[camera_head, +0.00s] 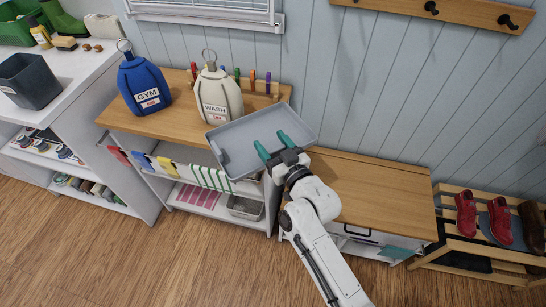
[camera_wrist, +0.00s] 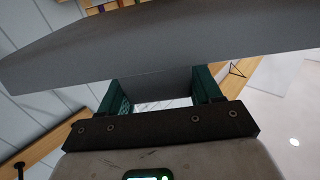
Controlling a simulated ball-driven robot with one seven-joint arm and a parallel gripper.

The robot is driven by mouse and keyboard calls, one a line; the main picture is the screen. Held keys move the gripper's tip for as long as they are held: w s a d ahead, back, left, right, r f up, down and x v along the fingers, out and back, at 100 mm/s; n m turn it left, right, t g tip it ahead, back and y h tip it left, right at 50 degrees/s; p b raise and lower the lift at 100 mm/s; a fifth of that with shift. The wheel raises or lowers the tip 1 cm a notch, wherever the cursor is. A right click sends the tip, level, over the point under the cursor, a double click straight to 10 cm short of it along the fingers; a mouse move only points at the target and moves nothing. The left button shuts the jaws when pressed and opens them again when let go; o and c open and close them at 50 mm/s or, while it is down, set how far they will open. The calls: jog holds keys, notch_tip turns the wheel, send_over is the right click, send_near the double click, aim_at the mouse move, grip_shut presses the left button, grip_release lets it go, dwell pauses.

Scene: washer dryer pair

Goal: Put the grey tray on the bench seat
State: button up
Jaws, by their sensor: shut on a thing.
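The grey tray (camera_head: 236,146) is a shallow rectangular tray held in the air in the head view, tilted, in front of the wooden counter's right part. My gripper (camera_head: 272,146) has teal fingers and is shut on the tray. In the wrist view the tray (camera_wrist: 160,48) fills the upper part, with the gripper fingers (camera_wrist: 160,92) at its near side. The bench seat (camera_head: 375,190) is a bare wooden top to the right of the tray; my arm covers part of its left end.
A blue GYM bag (camera_head: 144,85) and a cream WASH bag (camera_head: 219,98) stand on the wooden counter (camera_head: 182,118), left of the tray. Red shoes (camera_head: 466,213) sit on a slatted rack right of the bench. Wall hooks (camera_head: 431,8) hang above. A dark bin (camera_head: 28,82) stands far left.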

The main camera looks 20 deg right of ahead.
jog(key=shift+w+d+f+b, duration=0.1)
jog(key=shift+w+f+b, duration=0.1)
jog(key=shift+f+b, duration=0.1)
jog(key=shift+w+d+f+b, duration=0.1)
jog(key=shift+f+b, duration=1)
jog(key=shift+f, duration=0.5)
jog(key=shift+f, duration=0.15)
jog(key=o, duration=1.2)
jog(key=shift+c, duration=0.2)
jog(key=s+d+b, duration=0.2)
jog(key=s+b, duration=0.1)
jog(key=s, duration=0.9)
jog(key=shift+a, duration=0.1)
